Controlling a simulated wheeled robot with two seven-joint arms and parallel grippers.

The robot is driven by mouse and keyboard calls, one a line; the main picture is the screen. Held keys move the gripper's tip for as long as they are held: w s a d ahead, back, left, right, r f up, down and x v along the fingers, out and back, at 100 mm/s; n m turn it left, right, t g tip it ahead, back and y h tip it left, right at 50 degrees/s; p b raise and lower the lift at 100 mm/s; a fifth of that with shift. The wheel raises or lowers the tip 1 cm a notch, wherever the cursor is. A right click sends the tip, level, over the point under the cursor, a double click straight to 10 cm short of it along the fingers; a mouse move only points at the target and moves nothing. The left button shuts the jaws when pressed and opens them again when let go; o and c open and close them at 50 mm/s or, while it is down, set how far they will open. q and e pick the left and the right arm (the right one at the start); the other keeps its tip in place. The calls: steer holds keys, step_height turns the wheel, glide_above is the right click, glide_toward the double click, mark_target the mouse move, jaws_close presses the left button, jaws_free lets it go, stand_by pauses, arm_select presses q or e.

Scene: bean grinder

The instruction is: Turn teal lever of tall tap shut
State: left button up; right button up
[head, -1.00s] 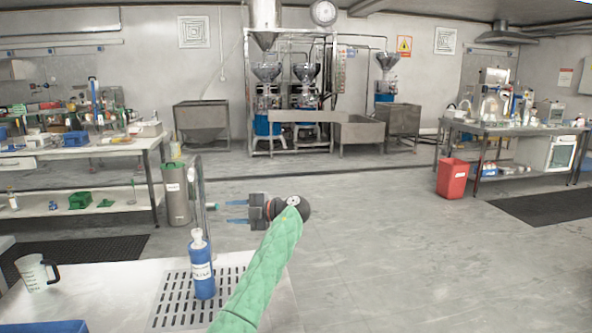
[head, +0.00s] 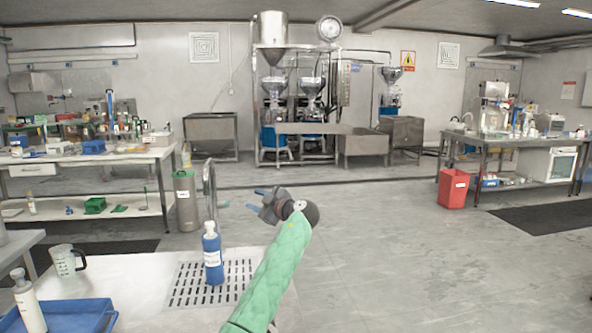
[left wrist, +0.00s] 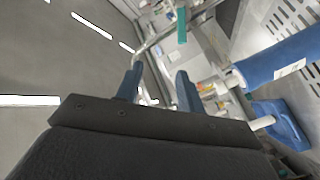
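The tall tap (head: 210,190) is a thin metal pipe with a curved top, standing behind the blue bottle (head: 213,258). Its small teal lever (head: 224,204) sticks out to the right. In the left wrist view the teal lever (left wrist: 182,25) lies beyond the fingertips, near the top, beside the metal pipe (left wrist: 160,38). My left gripper (head: 256,199) is right of the lever, apart from it, its blue fingers pointing left and slightly up. In the left wrist view the left gripper (left wrist: 158,82) is open, with nothing between its fingers. My right gripper is not in view.
The blue bottle stands on a slotted drain plate (head: 183,297) in the pale counter (head: 135,290). A measuring jug (head: 67,260), a white pump bottle (head: 28,303) and a blue tray (head: 85,316) are at the left. Open floor lies right of my arm.

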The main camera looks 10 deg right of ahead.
arm_select(q)
steer(key=s+d+r+m+t+h, duration=0.4)
steer(key=d+r+m+t+h, duration=0.4)
steer(key=d+r+m+h, duration=0.3)
steer(key=shift+d+r+m+t+h+b, duration=0.4)
steer(key=shift+m+h, duration=0.7)
steer(key=shift+m, duration=1.1)
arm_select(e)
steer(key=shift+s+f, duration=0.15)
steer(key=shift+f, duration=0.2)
arm_select(q)
steer(key=shift+a, duration=0.15)
